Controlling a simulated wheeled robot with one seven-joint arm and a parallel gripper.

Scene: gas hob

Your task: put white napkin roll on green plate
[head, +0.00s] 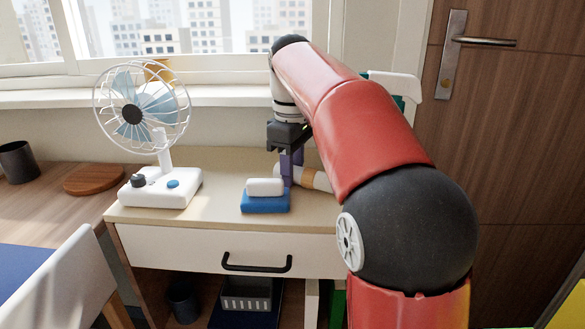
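A white and tan roll-like thing (317,179) lies on the cabinet top, partly hidden behind my red arm; it may be the napkin roll, but I cannot be sure. My gripper (289,180) points down over the cabinet top, at the left end of this roll. Its dark purple fingers overlap in this view, so whether they are open, or hold the roll, cannot be told. No green plate can be made out; only green patches show behind my arm (399,103) and low beside it (337,309).
A white fan (160,187) stands on the left of the cabinet top (225,215). A blue block with a white piece on top (264,203) sits just left of my gripper. A chair (70,285) is at lower left. The wooden door (500,150) is at right.

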